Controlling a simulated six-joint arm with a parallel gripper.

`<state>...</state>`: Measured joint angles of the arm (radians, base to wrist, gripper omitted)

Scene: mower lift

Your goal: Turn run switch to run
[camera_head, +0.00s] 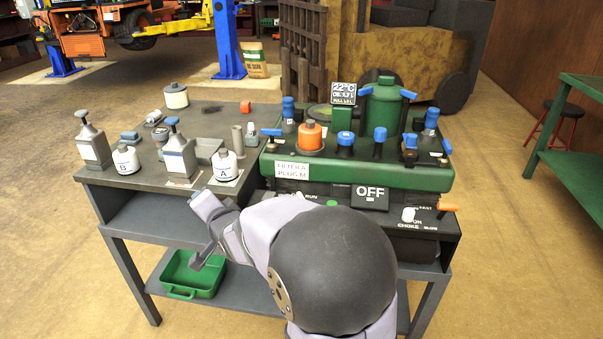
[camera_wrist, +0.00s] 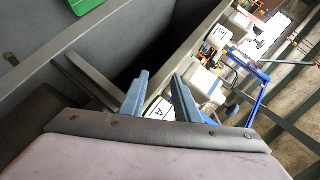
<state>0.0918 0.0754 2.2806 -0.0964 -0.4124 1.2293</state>
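The OFF sign (camera_head: 370,194) stands on the front right of the bench unit, with printed lettering partly showing beside it. A green dot (camera_head: 332,203) shows left of the sign. I cannot make out the run switch itself; my arm covers part of the front panel there. My gripper (camera_wrist: 160,75) shows two blue-grey fingers standing apart with nothing between them. It is by the front edge of the bench's left part, left of the panel and apart from it. The panel is not visible in the wrist view.
White bottles A (camera_head: 224,165) and B (camera_head: 126,160) and grey pump cans stand on the grey bench (camera_head: 130,180). A white choke knob (camera_head: 408,214) and an orange-handled lever (camera_head: 448,206) sit right of the sign. A green tray (camera_head: 181,287) lies on the lower shelf.

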